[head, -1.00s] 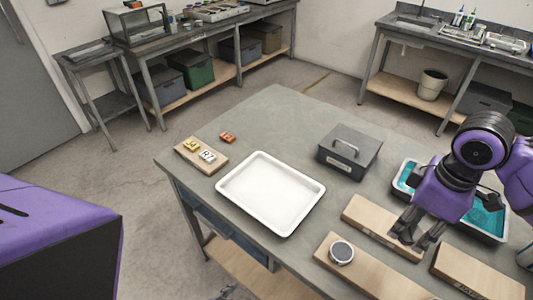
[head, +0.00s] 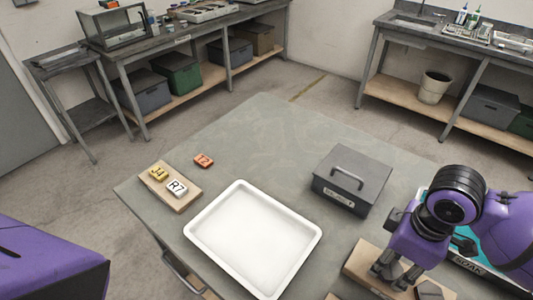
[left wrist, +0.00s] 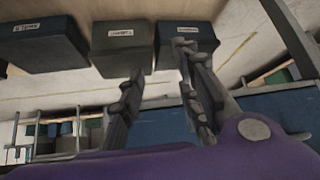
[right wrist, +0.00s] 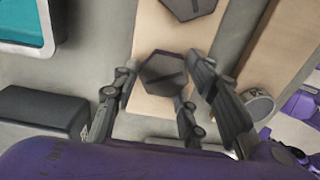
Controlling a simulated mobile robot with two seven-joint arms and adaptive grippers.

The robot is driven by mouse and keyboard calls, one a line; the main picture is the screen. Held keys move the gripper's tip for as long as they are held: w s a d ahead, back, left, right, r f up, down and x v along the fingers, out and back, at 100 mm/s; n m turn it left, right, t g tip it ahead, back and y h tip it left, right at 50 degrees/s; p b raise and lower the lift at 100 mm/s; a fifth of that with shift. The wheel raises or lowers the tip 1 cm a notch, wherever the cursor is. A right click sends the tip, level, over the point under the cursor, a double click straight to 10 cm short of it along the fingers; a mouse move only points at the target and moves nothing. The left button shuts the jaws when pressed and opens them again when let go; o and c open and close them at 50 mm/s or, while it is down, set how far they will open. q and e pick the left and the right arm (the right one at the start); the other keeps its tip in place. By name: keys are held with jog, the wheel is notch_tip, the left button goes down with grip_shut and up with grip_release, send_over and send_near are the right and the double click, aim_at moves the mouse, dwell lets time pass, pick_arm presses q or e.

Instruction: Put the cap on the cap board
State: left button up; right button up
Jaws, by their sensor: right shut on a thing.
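A dark hexagonal cap with a slot across it (right wrist: 165,77) sits between the fingers of my right gripper (right wrist: 162,68), which is shut on it. The gripper is over a pale wooden board (right wrist: 152,35), also in the head view (head: 359,262). A second dark hexagonal piece (right wrist: 190,7) lies on this board beyond the gripper; it shows in the head view too (head: 430,290). I cannot tell whether the held cap touches the board. My left gripper (left wrist: 160,60) is open and empty in the left wrist view, away from the table top.
A white tray (head: 213,206) lies mid-table, left of a grey lidded box with a handle (head: 350,181). A small board (head: 185,197) holds yellow and white tags; an orange tag (head: 204,161) lies beside it. A round silver-rimmed piece (right wrist: 258,105) is near the right gripper. A teal-lined tray (right wrist: 22,20) is close.

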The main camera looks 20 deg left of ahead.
jog(key=shift+s+f, duration=0.1)
jog(key=shift+f, duration=0.1)
grip_shut()
jog(key=shift+s+d+r, duration=0.1)
jog(key=shift+s+r, duration=0.05)
jog(key=shift+r, duration=0.1)
jog(key=shift+f, duration=0.1)
jog(key=o, duration=0.9)
grip_release()
jog(key=shift+w+f, duration=0.1)
jog(key=shift+w, duration=0.1)
jog(key=o, duration=0.5)
jog(key=shift+s, duration=0.1)
